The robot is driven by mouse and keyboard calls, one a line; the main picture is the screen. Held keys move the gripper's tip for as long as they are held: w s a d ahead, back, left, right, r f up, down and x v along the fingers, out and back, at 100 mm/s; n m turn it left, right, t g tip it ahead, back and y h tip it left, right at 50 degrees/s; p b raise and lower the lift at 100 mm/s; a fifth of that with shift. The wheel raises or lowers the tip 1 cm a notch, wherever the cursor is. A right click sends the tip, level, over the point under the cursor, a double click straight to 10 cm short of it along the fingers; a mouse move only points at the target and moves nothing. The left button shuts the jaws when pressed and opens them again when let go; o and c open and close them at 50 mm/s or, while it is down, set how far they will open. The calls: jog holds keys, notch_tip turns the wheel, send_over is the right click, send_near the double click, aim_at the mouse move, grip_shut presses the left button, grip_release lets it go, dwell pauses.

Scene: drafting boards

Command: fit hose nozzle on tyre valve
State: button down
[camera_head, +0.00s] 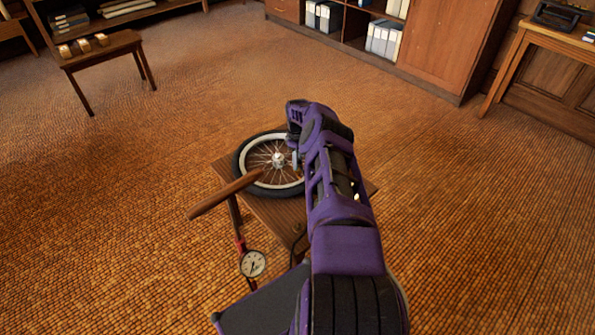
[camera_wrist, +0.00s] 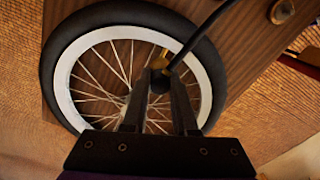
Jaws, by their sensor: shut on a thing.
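The wheel (camera_head: 240,165) lies flat on a small wooden table (camera_head: 270,212), with a black tyre, white rim and wire spokes. It also fills much of the wrist view (camera_wrist: 58,68). My gripper (camera_wrist: 158,78) is shut on the hose nozzle (camera_wrist: 160,60), over the spokes near the rim's inner edge. The nozzle's brass part shows just past the fingertips, close to the white rim. The black hose (camera_wrist: 205,32) runs from it to the upper right. I cannot pick out the tyre valve from the brass part, or tell whether they touch. My arm hides the gripper in the head view.
A pump with a wooden handle (camera_head: 225,194) and a round gauge (camera_head: 253,263) stands at the table's near left side. A low bench (camera_head: 100,50) stands far left, cabinets (camera_head: 440,45) at the back and a desk (camera_head: 560,40) far right. The floor between is clear.

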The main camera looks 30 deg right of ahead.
jog(key=shift+f, duration=0.15)
jog(key=c, duration=0.6)
grip_release()
